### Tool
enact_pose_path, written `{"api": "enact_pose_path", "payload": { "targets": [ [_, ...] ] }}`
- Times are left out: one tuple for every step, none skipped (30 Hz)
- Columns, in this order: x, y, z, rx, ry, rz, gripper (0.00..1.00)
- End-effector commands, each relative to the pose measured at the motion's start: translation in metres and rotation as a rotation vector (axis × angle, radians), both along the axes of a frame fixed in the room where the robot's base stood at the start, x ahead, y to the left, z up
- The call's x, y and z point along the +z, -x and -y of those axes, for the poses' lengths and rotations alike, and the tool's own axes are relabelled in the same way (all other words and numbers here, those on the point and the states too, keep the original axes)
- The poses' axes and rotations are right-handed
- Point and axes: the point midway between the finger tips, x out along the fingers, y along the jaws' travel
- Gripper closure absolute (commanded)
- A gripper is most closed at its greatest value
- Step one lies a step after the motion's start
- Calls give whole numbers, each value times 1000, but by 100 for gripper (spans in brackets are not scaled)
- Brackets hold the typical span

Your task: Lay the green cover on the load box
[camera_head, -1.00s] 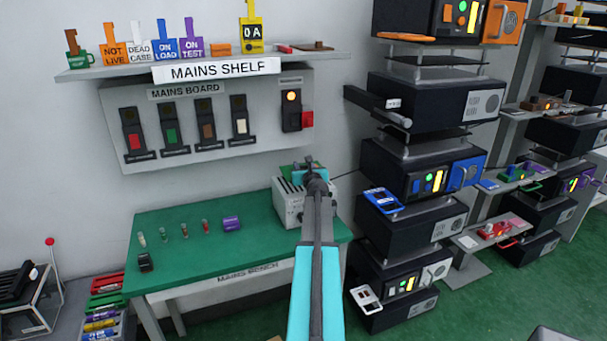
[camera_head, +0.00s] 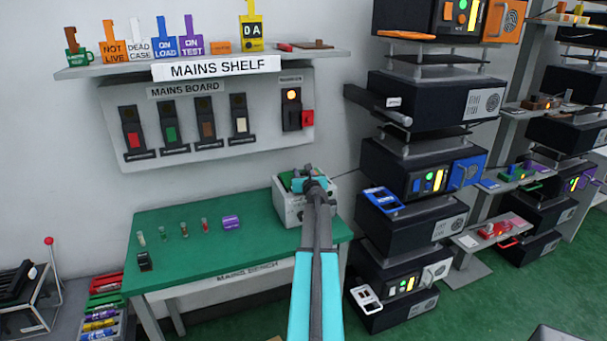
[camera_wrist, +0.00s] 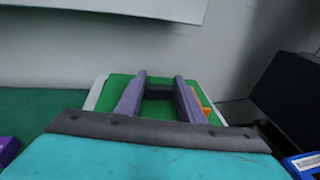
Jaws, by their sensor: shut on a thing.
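The load box (camera_head: 290,210) is a pale grey box at the right end of the green bench. The green cover (camera_head: 286,181) shows at its top, left of my gripper (camera_head: 304,172), which hides part of it. In the wrist view, the green cover (camera_wrist: 165,113) spreads flat beneath and between the fingers of my gripper (camera_wrist: 160,82). The fingers are shut on a dark upright piece at its middle. A pale rim of the load box (camera_wrist: 95,93) shows along the cover's left edge. I cannot tell whether the cover touches the box.
A purple block (camera_head: 231,222) and several small coloured pieces stand on the bench (camera_head: 190,262) to the left. A stack of dark units (camera_head: 400,165) rises close on the right. The mains board (camera_head: 215,125) hangs on the wall behind.

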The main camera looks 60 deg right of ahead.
Motion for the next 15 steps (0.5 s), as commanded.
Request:
{"api": "enact_pose_path", "payload": {
  "targets": [
    [-2, 0, 0, 0, 0, 0, 90],
    [-2, 0, 0, 0, 0, 0, 90],
    [-3, 0, 0, 0, 0, 0, 90],
    [-4, 0, 0, 0, 0, 0, 90],
    [-4, 0, 0, 0, 0, 0, 90],
    [-5, 0, 0, 0, 0, 0, 90],
    [-6, 0, 0, 0, 0, 0, 90],
    [-6, 0, 0, 0, 0, 0, 90],
    [-7, 0, 0, 0, 0, 0, 90],
    [-8, 0, 0, 0, 0, 0, 90],
    [-8, 0, 0, -1, 0, 0, 90],
    [-8, 0, 0, 0, 0, 0, 90],
    [-8, 0, 0, -1, 0, 0, 90],
    [-8, 0, 0, -1, 0, 0, 90],
    [-8, 0, 0, -1, 0, 0, 90]
  ]
}}
